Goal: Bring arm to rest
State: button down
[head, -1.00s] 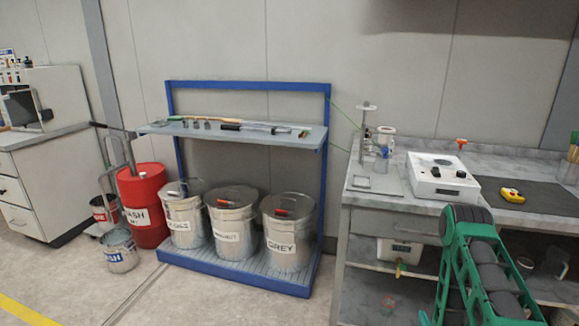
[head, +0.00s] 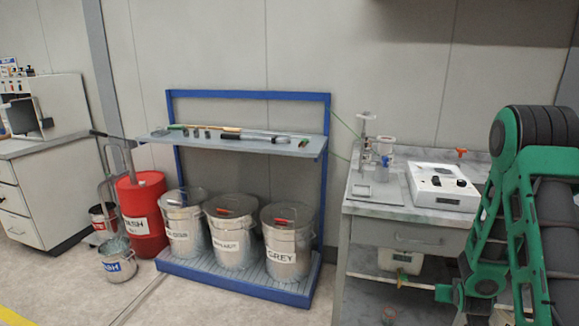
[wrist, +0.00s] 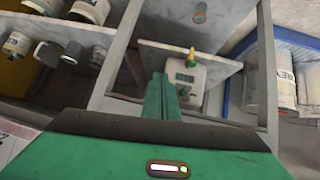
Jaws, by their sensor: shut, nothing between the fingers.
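My gripper shows in the wrist view (wrist: 162,98) with its green fingers together and nothing between them. It points toward the open shelving under the workbench. In the head view my green and black arm is folded at the right, in front of the bench (head: 375,211), and hides much of its right part. The gripper end is low there, in front of the bench's lower shelf.
A white container with a yellow tap (wrist: 188,75) stands on the lower shelf, near the fingers in the picture. Mugs (wrist: 48,52) are at the left. A white instrument (head: 441,187) is on the bench. A blue rack (head: 250,282) holds several pails; open floor lies in front.

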jog(key=s+a+r+m+g+y, duration=0.1)
jog(key=s+a+r+g, duration=0.15)
jog(key=s+r, duration=0.85)
jog(key=s+a+r+m+g+y, duration=0.15)
jog(key=s+r+g, duration=0.25)
jog(key=s+r, duration=0.7)
jog(key=s+a+r+g+y, duration=0.1)
jog(key=s+a, duration=0.2)
jog(key=s, duration=0.5)
jog(key=s+a+r+g+y, duration=0.1)
jog(key=s+a+r, duration=0.1)
jog(key=s, duration=0.5)
jog(key=shift+s+a, duration=0.4)
jog(key=shift+a, duration=0.4)
jog(key=shift+r+m, duration=0.1)
jog(key=shift+m, duration=0.15)
